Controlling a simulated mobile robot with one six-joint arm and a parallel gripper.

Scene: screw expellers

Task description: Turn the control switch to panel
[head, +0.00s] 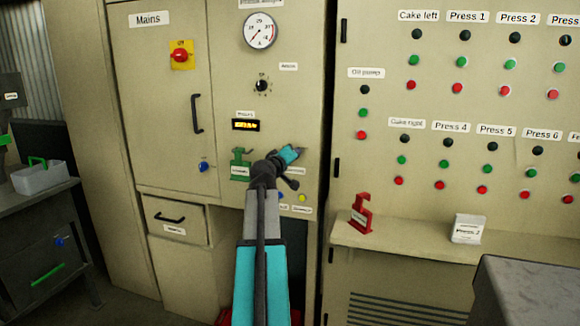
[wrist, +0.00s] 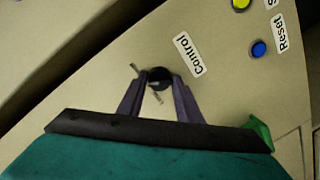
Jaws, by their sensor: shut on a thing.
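The control switch (wrist: 159,78) is a small round black knob on the beige cabinet face, with a "Control" label (wrist: 190,54) beside it in the wrist view. My gripper (wrist: 160,82) has its two fingers on either side of the knob and is shut on it. Small marks show around the knob, too small to read. In the head view my gripper (head: 299,151) reaches the panel below the yellow-lit display, and the switch is mostly hidden behind it.
Yellow (wrist: 240,4) and blue (wrist: 258,48) buttons sit near the switch, by a "Reset" label. A green holder (head: 240,164) stands left of my wrist. A red padlock-like piece (head: 362,214) and a white card (head: 467,229) stand on the right ledge. A dial selector (head: 262,86) is above.

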